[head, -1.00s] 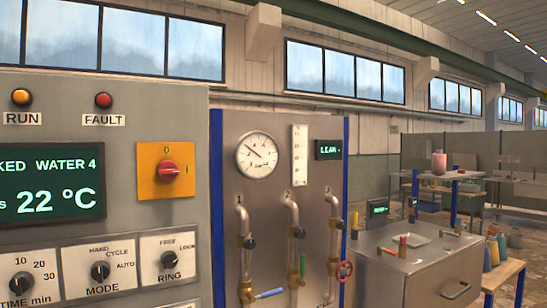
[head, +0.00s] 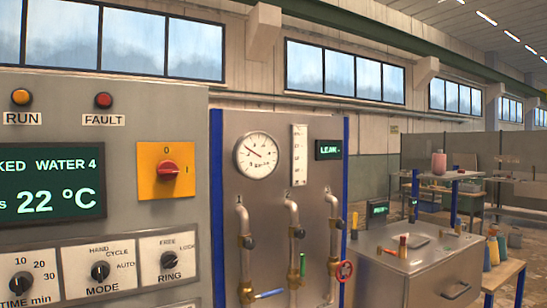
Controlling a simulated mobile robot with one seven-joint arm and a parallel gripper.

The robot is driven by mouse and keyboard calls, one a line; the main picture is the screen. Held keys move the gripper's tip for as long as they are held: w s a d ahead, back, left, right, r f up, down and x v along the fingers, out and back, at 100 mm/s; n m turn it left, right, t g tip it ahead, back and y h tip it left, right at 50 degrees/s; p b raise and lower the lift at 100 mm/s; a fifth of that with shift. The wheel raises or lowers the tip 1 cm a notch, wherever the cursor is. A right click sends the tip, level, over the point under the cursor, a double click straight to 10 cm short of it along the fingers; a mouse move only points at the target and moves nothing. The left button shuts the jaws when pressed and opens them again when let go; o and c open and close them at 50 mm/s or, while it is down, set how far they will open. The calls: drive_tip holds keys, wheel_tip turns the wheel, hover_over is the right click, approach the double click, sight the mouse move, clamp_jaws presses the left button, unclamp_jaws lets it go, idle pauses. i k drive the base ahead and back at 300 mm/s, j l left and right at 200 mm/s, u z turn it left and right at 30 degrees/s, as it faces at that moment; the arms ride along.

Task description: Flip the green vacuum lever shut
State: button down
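The green vacuum lever (head: 303,264) is small and looks upright, beside the lower part of the middle pipe (head: 292,235), marked 2, on the grey valve panel (head: 265,215). A blue lever (head: 268,294) lies nearly level at the foot of the left pipe (head: 242,220), marked 1. My gripper is not in the head view.
A round gauge (head: 257,156) and a LEAK display (head: 328,150) are above the pipes. A control cabinet with a red rotary switch (head: 169,170) stands close on the left. A metal bench (head: 415,260) stands right of the panel.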

sight(303, 265)
drive_tip(key=i+j, duration=0.2)
drive_tip(key=i, duration=0.15)
drive_tip(key=i+l+u, duration=0.1)
drive_tip(key=l, duration=0.2)
drive_tip(key=i+l+u, duration=0.1)
drive_tip(key=l, duration=0.25)
drive_tip(key=i+l, duration=0.25)
drive_tip(key=l+u, duration=0.05)
